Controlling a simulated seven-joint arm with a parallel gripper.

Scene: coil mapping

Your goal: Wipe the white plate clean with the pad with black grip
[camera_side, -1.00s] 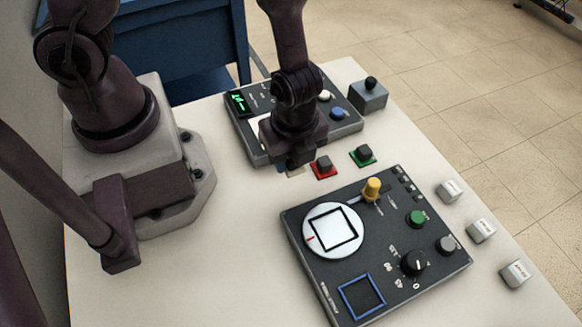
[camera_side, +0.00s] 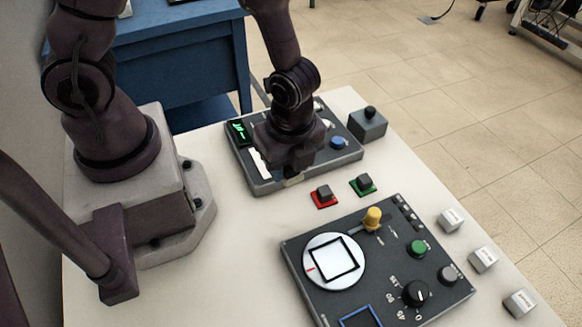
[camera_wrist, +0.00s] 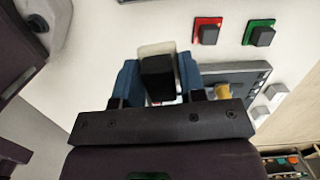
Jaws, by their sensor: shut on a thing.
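My gripper (camera_wrist: 158,82) has blue fingers closed on the black grip of the pad (camera_wrist: 155,48), whose cream face shows beyond the grip in the wrist view. In the side view my gripper (camera_side: 289,177) is over the front edge of the back panel (camera_side: 262,187), with the pad mostly hidden under it. A white flat patch (camera_side: 261,164) shows on this panel, left of my gripper and partly covered by it. A round white disc (camera_side: 318,246) with a black square outline lies on the front panel. I cannot tell which is the plate, or whether the pad touches anything.
A red-based button (camera_side: 323,194) and a green-based button (camera_side: 363,184) stand between the panels. The front panel (camera_side: 375,262) carries a yellow knob (camera_side: 372,218) and other knobs. A grey box (camera_side: 368,125) stands at the back right. Small white blocks (camera_side: 483,259) line the right edge.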

